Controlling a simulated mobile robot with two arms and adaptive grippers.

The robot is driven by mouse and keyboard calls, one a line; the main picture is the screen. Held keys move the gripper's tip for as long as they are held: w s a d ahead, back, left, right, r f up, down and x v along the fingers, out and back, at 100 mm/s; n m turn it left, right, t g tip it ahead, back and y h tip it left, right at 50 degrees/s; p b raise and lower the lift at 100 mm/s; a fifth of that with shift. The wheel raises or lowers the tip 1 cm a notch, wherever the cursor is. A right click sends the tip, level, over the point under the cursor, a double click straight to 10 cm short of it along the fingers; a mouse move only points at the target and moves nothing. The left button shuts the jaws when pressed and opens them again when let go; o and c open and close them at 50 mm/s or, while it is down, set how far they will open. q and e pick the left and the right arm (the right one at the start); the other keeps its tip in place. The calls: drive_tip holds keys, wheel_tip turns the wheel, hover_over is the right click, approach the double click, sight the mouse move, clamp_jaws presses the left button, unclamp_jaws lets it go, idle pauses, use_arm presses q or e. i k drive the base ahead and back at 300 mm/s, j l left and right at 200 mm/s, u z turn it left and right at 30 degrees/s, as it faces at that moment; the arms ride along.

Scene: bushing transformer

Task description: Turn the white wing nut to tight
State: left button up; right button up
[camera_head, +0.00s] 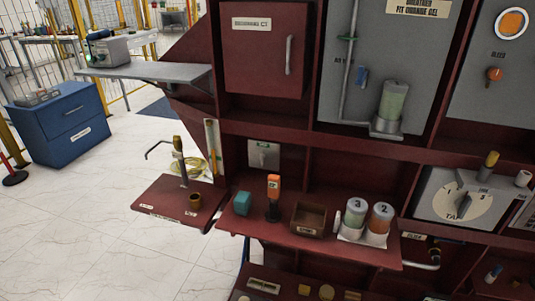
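I cannot clearly make out a white wing nut. A small white cylinder-like part (523,179) sits at the far right edge, above a round white dial (463,198) with a grey pointer handle. A small pale piece (337,223) stands at the left side of the white jar holder (364,236) on the red shelf; its shape is too small to tell. Neither of my grippers is in view.
A red cabinet fills the right. Its shelf (330,247) holds a teal block (242,203), an orange-topped bottle (273,190), a brown box (308,219) and two numbered jars. A lower red side tray (165,207) juts left. Open floor lies at left, before a blue cabinet (62,126).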

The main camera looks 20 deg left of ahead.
sight(262, 156)
drive_tip(key=i+j+z, duration=0.25)
drive_tip(key=j, duration=0.5)
drive_tip(key=j+z, duration=0.25)
drive_tip(key=j, duration=0.45)
drive_tip(key=k, duration=0.05)
